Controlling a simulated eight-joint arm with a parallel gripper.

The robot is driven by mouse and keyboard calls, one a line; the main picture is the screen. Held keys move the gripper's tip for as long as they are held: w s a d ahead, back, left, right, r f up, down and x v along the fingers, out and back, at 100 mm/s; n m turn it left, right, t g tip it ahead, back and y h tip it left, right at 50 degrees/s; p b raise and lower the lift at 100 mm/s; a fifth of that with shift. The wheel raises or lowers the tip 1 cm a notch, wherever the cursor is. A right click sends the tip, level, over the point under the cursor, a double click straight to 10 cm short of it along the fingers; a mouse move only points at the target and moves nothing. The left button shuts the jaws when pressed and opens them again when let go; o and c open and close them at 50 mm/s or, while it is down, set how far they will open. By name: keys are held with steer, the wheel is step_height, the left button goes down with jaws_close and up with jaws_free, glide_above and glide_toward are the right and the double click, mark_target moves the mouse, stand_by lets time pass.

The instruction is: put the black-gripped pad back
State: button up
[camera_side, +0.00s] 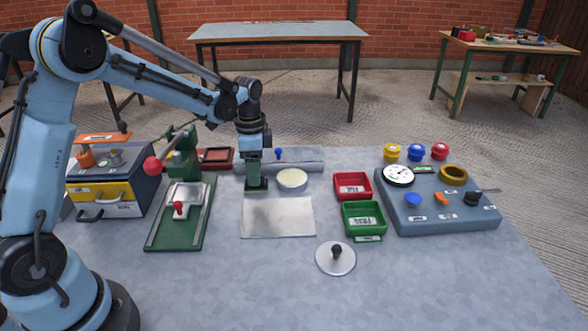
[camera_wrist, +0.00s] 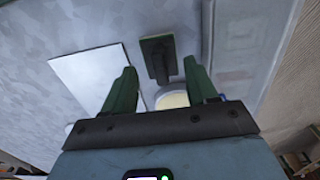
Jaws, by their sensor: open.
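A dark green rectangular pad with a blackish grip strip (camera_wrist: 157,58) lies between and below my fingertips in the wrist view. In the side view the pad (camera_side: 256,188) shows as a dark patch under the fingers, mostly hidden. My gripper (camera_side: 256,176) points down over it with green fingers. In the wrist view my gripper (camera_wrist: 160,64) is open, one finger on either side of the pad, with visible gaps. I cannot tell how far the fingertips are above the table.
A pale plate (camera_side: 278,217) and a cream round piece (camera_side: 292,180) lie close by. A grey slab (camera_side: 300,160) is behind. Red (camera_side: 352,186) and green (camera_side: 364,219) trays stand right. A black-knobbed disc (camera_side: 336,262) lies in front. A green press (camera_side: 160,232) stands left.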

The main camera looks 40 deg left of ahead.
step_height(320, 180, up, 8)
steer(key=s+d+r+n+t, duration=0.1)
steer(key=s+d+n+t, duration=0.2)
steer(key=s, duration=0.4)
steer(key=s+d+r+n+t, duration=0.1)
steer(key=s+d+n+t, duration=0.3)
steer(key=s+n, duration=0.2)
steer(key=shift+s+d+r, duration=0.2)
steer(key=shift+s+d, duration=0.1)
steer(key=shift+s, duration=0.8)
